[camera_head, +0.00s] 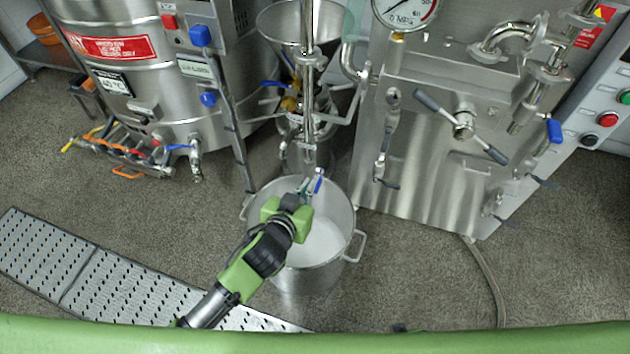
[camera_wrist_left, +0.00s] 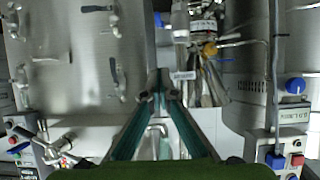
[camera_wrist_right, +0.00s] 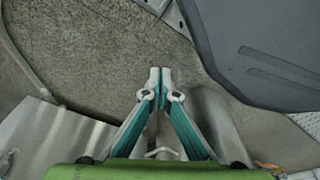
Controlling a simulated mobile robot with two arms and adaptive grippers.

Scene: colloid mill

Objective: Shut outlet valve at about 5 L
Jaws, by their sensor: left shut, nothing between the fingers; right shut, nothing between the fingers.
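My right gripper (camera_wrist_right: 160,80) is shut and empty, seen only in the right wrist view. My left gripper partly hides the pot.
A steel tank (camera_head: 130,70) with hoses stands at left. A steel machine (camera_head: 440,150) with a gauge and levers stands at right. A hopper (camera_head: 290,22) sits at the top of the mill. A perforated metal step (camera_head: 110,285) lies at lower left.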

